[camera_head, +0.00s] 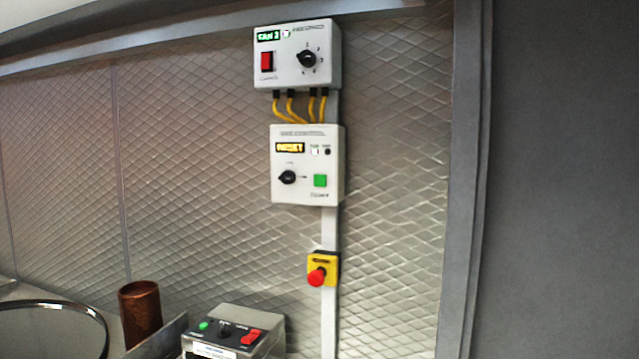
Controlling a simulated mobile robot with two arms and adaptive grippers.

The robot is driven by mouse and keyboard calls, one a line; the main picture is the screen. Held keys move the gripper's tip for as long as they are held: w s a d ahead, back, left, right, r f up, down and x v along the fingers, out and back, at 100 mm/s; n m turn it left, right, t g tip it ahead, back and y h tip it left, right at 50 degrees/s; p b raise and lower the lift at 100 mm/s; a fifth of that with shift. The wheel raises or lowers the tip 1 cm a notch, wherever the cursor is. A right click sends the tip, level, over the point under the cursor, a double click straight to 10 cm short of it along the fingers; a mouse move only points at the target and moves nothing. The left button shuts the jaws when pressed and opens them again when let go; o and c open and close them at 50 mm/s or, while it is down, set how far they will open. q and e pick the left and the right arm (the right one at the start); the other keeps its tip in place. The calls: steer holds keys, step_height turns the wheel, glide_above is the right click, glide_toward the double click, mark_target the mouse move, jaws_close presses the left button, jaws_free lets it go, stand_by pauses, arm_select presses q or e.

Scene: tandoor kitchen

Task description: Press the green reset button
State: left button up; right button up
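That box has a lit amber display (290,147) that appears to read "RESET". A black rotary knob (288,177) sits left of the green button, and small indicators are at the box's upper right. Nothing covers the green button. Neither of my grippers is in view.
An upper white box (296,79) with a red switch (266,62) and knob joins the lower box by yellow cables. A red emergency button (317,277) is below. A switch box (229,324), copper cup (140,312) and round rim (103,327) stand at lower left.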

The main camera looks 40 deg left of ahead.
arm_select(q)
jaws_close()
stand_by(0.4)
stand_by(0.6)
